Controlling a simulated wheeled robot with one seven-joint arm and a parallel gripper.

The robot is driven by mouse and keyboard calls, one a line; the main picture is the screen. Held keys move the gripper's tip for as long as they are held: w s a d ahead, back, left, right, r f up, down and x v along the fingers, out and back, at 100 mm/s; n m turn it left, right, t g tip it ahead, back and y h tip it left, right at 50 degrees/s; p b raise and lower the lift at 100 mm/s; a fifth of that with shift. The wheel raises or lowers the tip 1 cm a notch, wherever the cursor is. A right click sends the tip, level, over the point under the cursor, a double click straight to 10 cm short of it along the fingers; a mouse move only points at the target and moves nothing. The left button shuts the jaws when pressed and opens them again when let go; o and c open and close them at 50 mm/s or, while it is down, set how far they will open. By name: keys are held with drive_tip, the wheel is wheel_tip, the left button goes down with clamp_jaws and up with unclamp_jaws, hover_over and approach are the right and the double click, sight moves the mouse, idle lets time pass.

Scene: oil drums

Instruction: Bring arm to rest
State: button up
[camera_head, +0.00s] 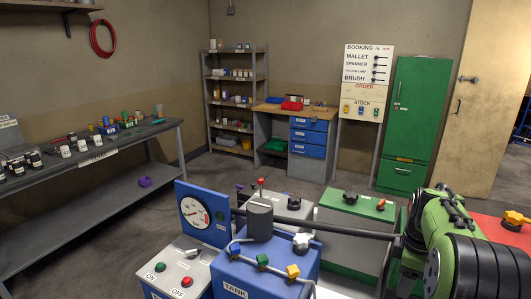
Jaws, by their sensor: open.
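No gripper fingers show in the head view, so I cannot see where my gripper is or what is near it. At the lower right is a bulky green and black ribbed body (437,235). I cannot tell whether it is a machine or a part of my arm. A dark bar (330,224) runs left from it, above the machine tops, toward a dark grey cylinder (260,221) over the blue tank.
Close in front stand a blue tank (262,278), a dial panel (203,212), a green-topped cabinet (357,205) and a red surface (501,228). A long bench (90,158) lines the left wall. Shelves (236,77), a drawer desk (308,138) and a green locker (403,112) stand behind. Middle-left floor is mostly clear.

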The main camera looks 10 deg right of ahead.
drive_tip(key=s+a+r+m+t, duration=0.15)
drive_tip(key=s+a+r, duration=0.25)
drive_tip(key=a, duration=0.4)
drive_tip(key=s+a+r+m+t, duration=0.1)
drive_tip(key=s+a+r+m, duration=0.3)
drive_tip(key=a, duration=0.4)
drive_tip(key=s+a+f+m+t, duration=0.1)
drive_tip(key=s+a+m, duration=0.1)
drive_tip(key=s+a, duration=0.2)
drive_tip(key=s+a+m+t, duration=0.1)
drive_tip(key=s+a+m, duration=0.1)
drive_tip(key=s, duration=0.6)
drive_tip(key=shift+a+f+m+t, duration=0.35)
drive_tip(key=shift+a+f, duration=0.05)
drive_tip(key=shift+a, duration=0.45)
